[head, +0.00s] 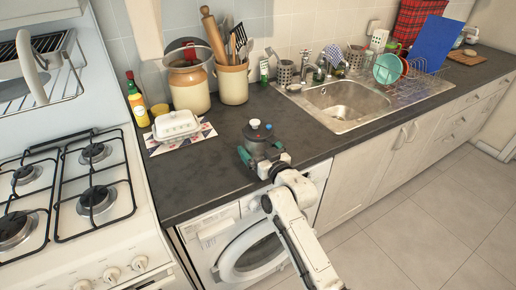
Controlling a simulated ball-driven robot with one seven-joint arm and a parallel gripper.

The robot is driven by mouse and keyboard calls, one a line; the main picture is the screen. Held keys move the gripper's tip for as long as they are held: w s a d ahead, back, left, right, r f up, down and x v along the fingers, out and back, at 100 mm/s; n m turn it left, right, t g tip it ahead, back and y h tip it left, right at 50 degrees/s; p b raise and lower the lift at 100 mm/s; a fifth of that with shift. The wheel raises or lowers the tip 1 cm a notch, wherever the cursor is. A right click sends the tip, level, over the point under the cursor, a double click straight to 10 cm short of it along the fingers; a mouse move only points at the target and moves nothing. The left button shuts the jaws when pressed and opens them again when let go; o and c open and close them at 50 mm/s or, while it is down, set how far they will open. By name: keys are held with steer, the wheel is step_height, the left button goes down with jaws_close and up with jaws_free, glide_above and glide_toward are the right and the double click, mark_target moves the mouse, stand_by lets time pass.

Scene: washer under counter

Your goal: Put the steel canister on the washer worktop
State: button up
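The steel canister (258,138) is a small grey cylinder with a dark top and a white knob. It is over the front part of the dark worktop (205,180), above the white washer (222,240). My gripper (260,155), with green fingers, reaches in from the front and is around the canister's body, one finger on each side. The fingers appear to be closed on it. The gripper partly hides the canister's lower part, so I cannot tell whether its base touches the worktop.
A white butter dish (176,123) stands on a patterned mat to the left. Behind are a lidded jar (189,86) and a utensil crock (232,84). A sink (345,101) is to the right, a gas hob (95,195) far left. The worktop around the canister is clear.

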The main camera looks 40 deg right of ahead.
steer(key=shift+w, duration=0.25)
steer(key=shift+c, duration=0.3)
